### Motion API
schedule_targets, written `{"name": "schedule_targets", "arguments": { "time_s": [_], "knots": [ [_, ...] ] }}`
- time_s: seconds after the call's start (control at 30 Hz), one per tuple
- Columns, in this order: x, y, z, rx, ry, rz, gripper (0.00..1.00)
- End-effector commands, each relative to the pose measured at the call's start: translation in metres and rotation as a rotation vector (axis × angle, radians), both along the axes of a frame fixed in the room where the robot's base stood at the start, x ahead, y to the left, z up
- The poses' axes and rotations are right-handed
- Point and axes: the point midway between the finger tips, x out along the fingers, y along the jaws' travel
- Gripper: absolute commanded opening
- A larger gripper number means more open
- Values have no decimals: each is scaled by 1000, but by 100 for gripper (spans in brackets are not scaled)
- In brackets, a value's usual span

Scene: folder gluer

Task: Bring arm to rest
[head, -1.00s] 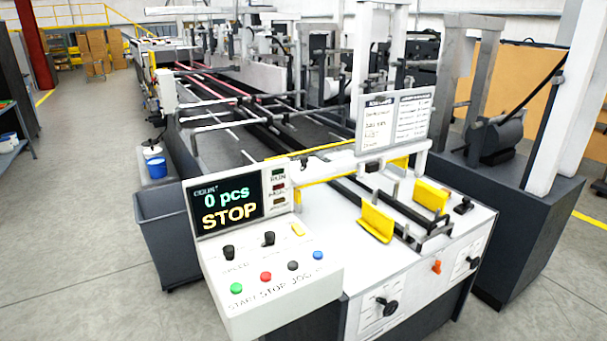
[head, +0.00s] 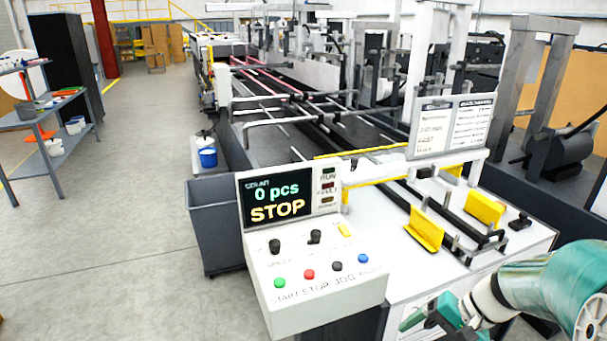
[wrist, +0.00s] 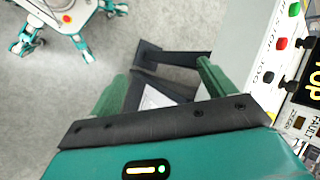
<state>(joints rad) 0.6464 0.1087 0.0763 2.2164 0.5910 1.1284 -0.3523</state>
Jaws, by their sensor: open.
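My gripper (head: 432,314) shows at the lower right of the head view, at the end of my teal and white arm, close to the machine's front panel. In the wrist view my gripper (wrist: 163,80) is open, its two green fingers spread apart with nothing held between them. Grey floor and a dark angular frame show beyond the fingers. The control console (head: 310,300) is left of my gripper in the head view, and its edge with the buttons is at the right of the wrist view (wrist: 270,50).
The console display (head: 277,199) reads 0 pcs and STOP. Yellow guides (head: 424,231) stand on the machine's white table. A grey bin (head: 215,225) and a blue container (head: 208,157) are left of the machine. A shelf (head: 50,150) stands far left. The floor between is open.

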Motion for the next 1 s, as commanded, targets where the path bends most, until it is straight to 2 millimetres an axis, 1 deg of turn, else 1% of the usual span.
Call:
{"name": "schedule_targets", "arguments": {
  "time_s": [0.03,0.2,0.37,0.5,0.7,0.8,1.0],
  "knots": [
    [-4,13,13,-60,-17,43,82],
    [-22,43,45,-242,-77,157,82],
    [-40,67,73,-400,-168,246,82],
    [-58,84,97,-524,-272,311,82],
    [-80,101,124,-658,-436,372,82],
    [-87,105,132,-693,-490,386,82],
    [-90,106,135,-712,-518,391,82]
  ]
}}
